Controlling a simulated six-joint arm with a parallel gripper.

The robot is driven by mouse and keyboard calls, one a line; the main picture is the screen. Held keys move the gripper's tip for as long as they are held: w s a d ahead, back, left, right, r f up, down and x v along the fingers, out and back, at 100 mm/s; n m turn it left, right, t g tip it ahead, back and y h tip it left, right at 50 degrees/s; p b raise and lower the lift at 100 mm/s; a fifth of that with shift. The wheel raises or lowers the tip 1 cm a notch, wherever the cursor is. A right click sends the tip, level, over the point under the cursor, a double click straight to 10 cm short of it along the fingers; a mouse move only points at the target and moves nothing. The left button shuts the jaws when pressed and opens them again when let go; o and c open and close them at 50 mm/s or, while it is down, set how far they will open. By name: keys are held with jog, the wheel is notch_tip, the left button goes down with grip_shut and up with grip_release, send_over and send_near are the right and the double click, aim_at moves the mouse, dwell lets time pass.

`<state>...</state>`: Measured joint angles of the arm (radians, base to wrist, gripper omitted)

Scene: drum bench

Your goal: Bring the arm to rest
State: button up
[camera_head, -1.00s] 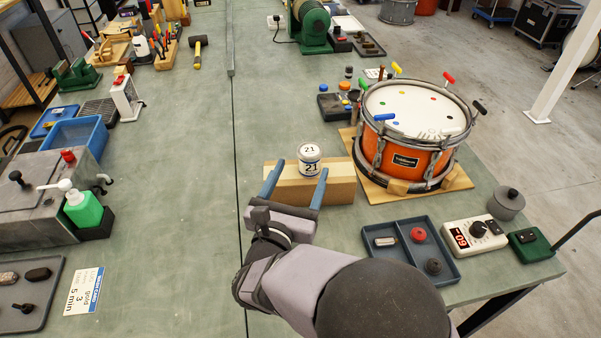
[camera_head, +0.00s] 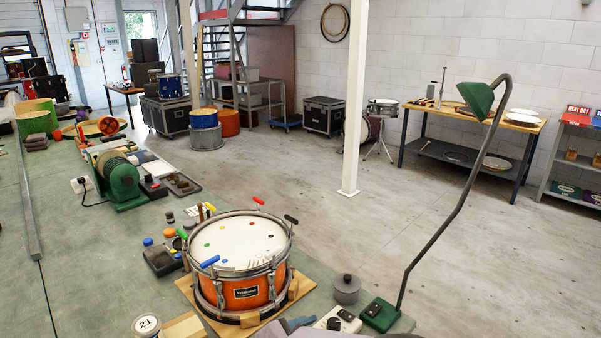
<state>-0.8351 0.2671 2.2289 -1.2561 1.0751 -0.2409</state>
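My gripper is not clearly visible in the head view. A small blue-grey shape shows at the bottom edge beside the drum board, cut off by the frame; I cannot tell whether it is the tray's edge or part of my arm. The can marked 21 (camera_head: 147,325) stands upright at the bottom left, its lower part cut off. The orange drum (camera_head: 243,292) sits on its wooden board (camera_head: 196,297), with coloured keys around its rim.
A grey lidded pot (camera_head: 346,289), a white timer box (camera_head: 337,320) and a green lamp base (camera_head: 380,314) stand right of the drum. The lamp's bent arm (camera_head: 452,215) rises high. A green grinder (camera_head: 121,182) stands behind. Open floor (camera_head: 400,200) lies beyond the bench.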

jog(key=s+d+f+m+g+y+p, duration=0.1)
jog(key=s+d+f+m+g+p, duration=0.1)
jog(key=s+d+m+g, duration=0.7)
jog(key=s+d+m+y+p, duration=0.2)
jog(key=s+m+y, duration=0.4)
jog(key=m, duration=0.7)
jog(key=shift+s+m+p, duration=0.3)
jog(key=shift+s+p, duration=0.15)
jog(key=shift+s, duration=0.25)
jog(key=shift+f, duration=0.1)
